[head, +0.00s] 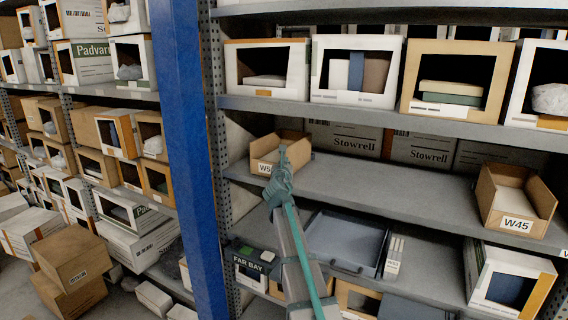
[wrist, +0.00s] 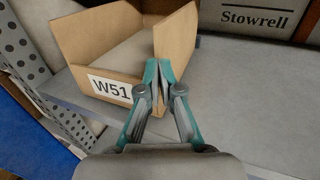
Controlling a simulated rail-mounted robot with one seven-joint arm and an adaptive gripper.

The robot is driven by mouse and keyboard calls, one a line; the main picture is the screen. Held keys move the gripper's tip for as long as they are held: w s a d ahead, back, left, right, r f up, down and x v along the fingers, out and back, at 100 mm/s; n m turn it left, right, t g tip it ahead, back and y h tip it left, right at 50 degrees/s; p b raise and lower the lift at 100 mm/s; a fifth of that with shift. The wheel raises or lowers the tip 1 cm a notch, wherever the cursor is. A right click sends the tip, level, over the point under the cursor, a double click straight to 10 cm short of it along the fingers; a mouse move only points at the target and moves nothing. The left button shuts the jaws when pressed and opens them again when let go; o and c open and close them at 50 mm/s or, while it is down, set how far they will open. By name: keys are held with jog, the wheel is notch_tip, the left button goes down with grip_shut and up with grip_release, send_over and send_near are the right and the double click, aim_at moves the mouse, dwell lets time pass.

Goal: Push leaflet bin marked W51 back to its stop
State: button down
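The leaflet bin marked W51 (head: 296,139) is an open brown cardboard bin at the left end of the middle shelf, beside the perforated upright. In the wrist view the bin (wrist: 185,40) shows its full W51 label on the front wall, with pale contents inside. My gripper (head: 281,153) is at the bin's front right corner. In the wrist view my gripper's teal fingertips (wrist: 159,66) are together with nothing seen between them, overlapping that corner. I cannot tell whether they touch it. In the head view the gripper hides the label's last character.
Bin W45 (head: 535,199) stands at the right on the same shelf (head: 390,188), with bare shelf between. Stowrell boxes (head: 345,138) stand behind. A blue post (head: 187,130) rises at left. A grey tray (head: 345,240) is on the shelf below.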

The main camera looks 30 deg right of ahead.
jog(key=shift+w+d+f, duration=0.1)
jog(key=shift+d, duration=0.15)
jog(key=b+v, duration=0.1)
jog(key=v, duration=1.3)
jog(key=shift+a, duration=0.4)
